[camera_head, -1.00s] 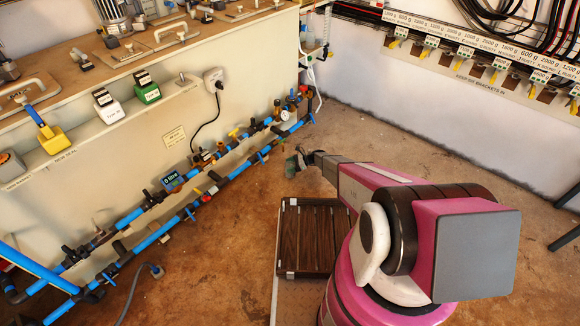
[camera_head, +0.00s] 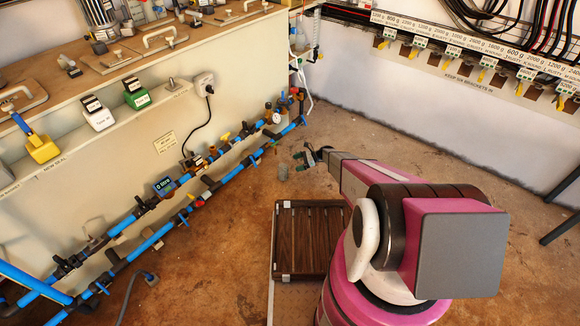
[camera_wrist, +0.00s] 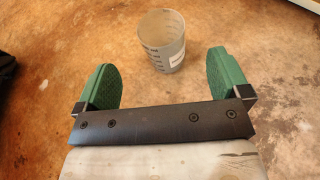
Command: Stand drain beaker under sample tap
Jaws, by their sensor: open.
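The drain beaker (camera_head: 283,172) is a grey, translucent cup with dark markings and a white label. It stands upright on the brown floor, near the pipe run. In the wrist view the beaker (camera_wrist: 163,42) stands beyond the fingertips, roughly midway across the gap and touching neither finger. My gripper (camera_head: 304,158) is open and empty, low over the floor to the right of the beaker. Its two green fingers (camera_wrist: 163,68) are spread wide. Several valves and taps sit on the blue pipes (camera_head: 235,171); I cannot tell which is the sample tap.
A bench with a cream panel (camera_head: 130,165) stands behind the pipes on the left. A dark slatted tray (camera_head: 313,240) lies in front of my arm. A grey hose (camera_head: 130,292) lies at lower left. The floor around the beaker is clear.

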